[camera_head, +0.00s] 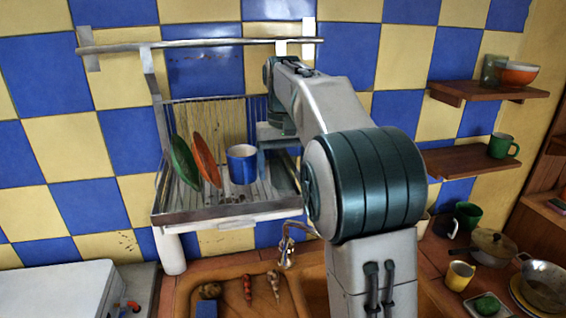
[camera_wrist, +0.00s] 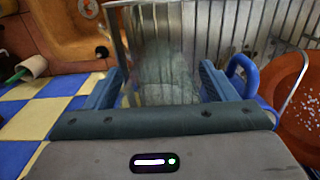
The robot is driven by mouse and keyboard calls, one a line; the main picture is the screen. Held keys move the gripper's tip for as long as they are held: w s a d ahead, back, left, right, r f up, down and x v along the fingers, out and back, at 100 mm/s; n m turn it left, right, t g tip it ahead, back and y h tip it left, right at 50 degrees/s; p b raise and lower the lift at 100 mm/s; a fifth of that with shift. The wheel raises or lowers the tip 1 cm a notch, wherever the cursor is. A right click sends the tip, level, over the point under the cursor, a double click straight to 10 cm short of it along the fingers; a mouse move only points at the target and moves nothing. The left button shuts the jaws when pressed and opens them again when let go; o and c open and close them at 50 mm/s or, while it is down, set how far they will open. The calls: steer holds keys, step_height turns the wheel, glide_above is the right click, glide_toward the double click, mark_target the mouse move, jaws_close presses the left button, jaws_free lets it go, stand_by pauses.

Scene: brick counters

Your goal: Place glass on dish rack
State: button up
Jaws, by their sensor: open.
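The dish rack (camera_head: 230,208) hangs on the tiled wall above the sink, and its metal bars also fill the upper part of the wrist view (camera_wrist: 205,25). A clear greyish glass (camera_wrist: 165,75) is between the two blue fingers of my gripper (camera_wrist: 160,80), against the rack's bars. The fingers are apart, one on each side of the glass; I cannot tell whether either touches it. In the head view my gripper (camera_head: 278,140) is at the rack's right part, partly hidden by my arm, and the glass is hard to make out there.
In the rack, a blue mug (camera_head: 242,165) stands close left of my gripper, with an orange plate (camera_head: 206,160) and a green plate (camera_head: 184,163) further left. A rail (camera_head: 200,43) runs above. Shelves (camera_head: 470,160) with dishes are at the right.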

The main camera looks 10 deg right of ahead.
step_height(320, 180, up, 12)
steer(key=p, duration=0.1)
steer(key=shift+r, duration=0.15)
stand_by(0.4)
steer(key=s+f+t, duration=0.2)
steer(key=s+f, duration=0.8)
steer(key=s, duration=0.3)
steer(key=s+f+t, duration=0.2)
steer(key=s+f, duration=0.9)
steer(key=s, duration=0.3)
steer(key=shift+a+f+t, duration=0.2)
steer(key=shift+a+t, duration=0.05)
steer(key=shift+t, duration=0.05)
